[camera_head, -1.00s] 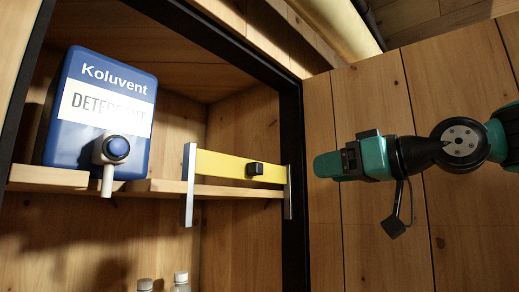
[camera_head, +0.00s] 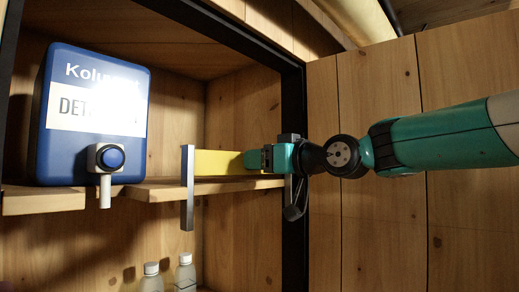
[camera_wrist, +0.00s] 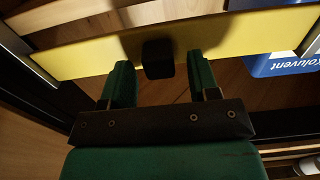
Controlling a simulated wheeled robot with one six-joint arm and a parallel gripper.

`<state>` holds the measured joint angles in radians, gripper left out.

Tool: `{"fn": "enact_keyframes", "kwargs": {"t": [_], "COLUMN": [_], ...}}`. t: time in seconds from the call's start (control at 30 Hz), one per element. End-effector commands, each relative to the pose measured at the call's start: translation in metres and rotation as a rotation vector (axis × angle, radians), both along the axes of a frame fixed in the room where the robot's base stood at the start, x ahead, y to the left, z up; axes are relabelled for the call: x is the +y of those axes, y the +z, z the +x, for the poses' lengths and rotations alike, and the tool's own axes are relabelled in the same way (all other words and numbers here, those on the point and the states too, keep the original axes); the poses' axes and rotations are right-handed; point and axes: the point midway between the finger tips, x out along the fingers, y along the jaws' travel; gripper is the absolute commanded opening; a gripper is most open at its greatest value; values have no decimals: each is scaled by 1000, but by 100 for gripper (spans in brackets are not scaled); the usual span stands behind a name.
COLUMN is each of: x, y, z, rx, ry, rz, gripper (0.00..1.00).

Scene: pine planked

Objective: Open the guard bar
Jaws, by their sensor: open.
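The yellow guard bar (camera_head: 218,163) spans the front of a wooden shelf, between a grey metal post (camera_head: 188,187) at its left and the cabinet's right side. It lies level across the shelf front. In the wrist view the bar (camera_wrist: 95,52) crosses the top, with a small black knob (camera_wrist: 158,58) on it. My gripper (camera_wrist: 158,78) is open, one green finger on each side of the knob, which sits between the fingertips. In the head view my gripper (camera_head: 255,160) hides the knob and the bar's right end. Whether the fingers touch the knob cannot be told.
A blue detergent dispenser (camera_head: 75,150) with a spout stands on the wooden shelf (camera_head: 45,200) left of the bar. Clear bottles (camera_head: 185,272) stand below. The cabinet's dark frame (camera_head: 294,235) and plank wall (camera_head: 375,240) lie at right.

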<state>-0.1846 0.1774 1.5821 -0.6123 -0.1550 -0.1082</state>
Motion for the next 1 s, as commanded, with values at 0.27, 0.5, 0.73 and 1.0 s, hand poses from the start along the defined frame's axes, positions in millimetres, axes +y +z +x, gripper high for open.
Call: {"fn": "enact_keyframes", "kwargs": {"t": [0.27, 0.5, 0.73, 1.0], "x": [7, 6, 6, 6], "y": [0, -1, -1, -22], "z": [6, 6, 6, 6], "rx": [-1, 0, 0, 1], "ry": [1, 1, 0, 0], "rz": [1, 0, 0, -1], "gripper": [55, 30, 0, 0]}}
